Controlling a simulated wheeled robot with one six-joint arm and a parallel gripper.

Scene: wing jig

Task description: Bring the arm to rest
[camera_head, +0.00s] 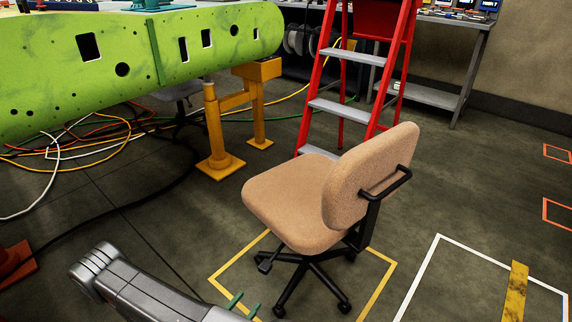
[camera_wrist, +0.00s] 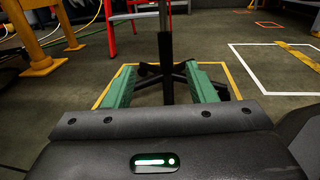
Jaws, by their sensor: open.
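My gripper (camera_wrist: 164,90) shows in the wrist view with its two green fingers spread wide apart and nothing between them. In the head view, only the green fingertips (camera_head: 243,304) show at the bottom edge, beside my grey arm. Beyond the fingers stands a tan office chair (camera_head: 290,196) with a black base, inside a yellow floor outline. In the wrist view, the chair's post and base (camera_wrist: 166,68) appear beyond and between the fingers, apart from them. The rest of my gripper is cut off in the head view.
A green wing (camera_head: 150,50) rests on a yellow stand (camera_head: 212,130) at the left, with loose cables (camera_head: 90,150) beneath. A red stepladder (camera_head: 400,60) stands behind the chair, and a workbench (camera_head: 440,98) behind that. Open floor lies at right, with a white outline (camera_head: 480,256).

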